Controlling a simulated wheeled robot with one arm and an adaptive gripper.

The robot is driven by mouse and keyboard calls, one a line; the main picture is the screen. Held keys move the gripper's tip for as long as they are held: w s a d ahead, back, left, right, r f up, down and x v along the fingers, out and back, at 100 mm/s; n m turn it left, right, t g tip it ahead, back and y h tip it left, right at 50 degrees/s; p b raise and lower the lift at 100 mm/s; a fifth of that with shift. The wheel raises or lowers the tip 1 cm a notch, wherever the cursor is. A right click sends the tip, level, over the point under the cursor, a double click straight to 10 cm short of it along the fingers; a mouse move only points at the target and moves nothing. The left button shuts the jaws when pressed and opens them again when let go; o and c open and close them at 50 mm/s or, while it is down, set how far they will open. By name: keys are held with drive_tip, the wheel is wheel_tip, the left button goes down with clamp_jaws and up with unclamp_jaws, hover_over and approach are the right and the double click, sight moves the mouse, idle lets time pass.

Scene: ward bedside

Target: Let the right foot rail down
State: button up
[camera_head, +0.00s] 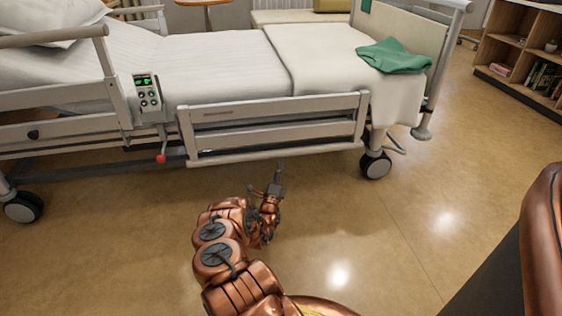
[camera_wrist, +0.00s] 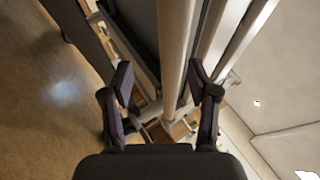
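The foot rail (camera_head: 275,120) is a pale frame with horizontal bars on the near side of the bed, towards the foot end. Its top bar sits near or just below the mattress top, and its bottom bar hangs low by the bed frame. My gripper (camera_head: 277,178) is just below and in front of the rail's lower bar. In the wrist view, my gripper (camera_wrist: 160,80) has its two dark fingers spread apart. Pale rail bars (camera_wrist: 174,45) run between and beyond them; I cannot tell any contact. A red knob (camera_head: 161,158) hangs left of the rail.
The head rail (camera_head: 60,38) at the left stands higher. A control panel (camera_head: 147,92) hangs between the rails. A caster (camera_head: 375,165) stands under the foot end. A green cloth (camera_head: 395,56) lies on the bed. A shelf (camera_head: 525,50) is at the far right. Floor in front is clear.

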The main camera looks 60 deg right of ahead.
drive_tip(key=v, duration=0.6)
drive_tip(key=shift+w+a, duration=0.1)
drive_tip(key=shift+w, duration=0.1)
idle(0.4)
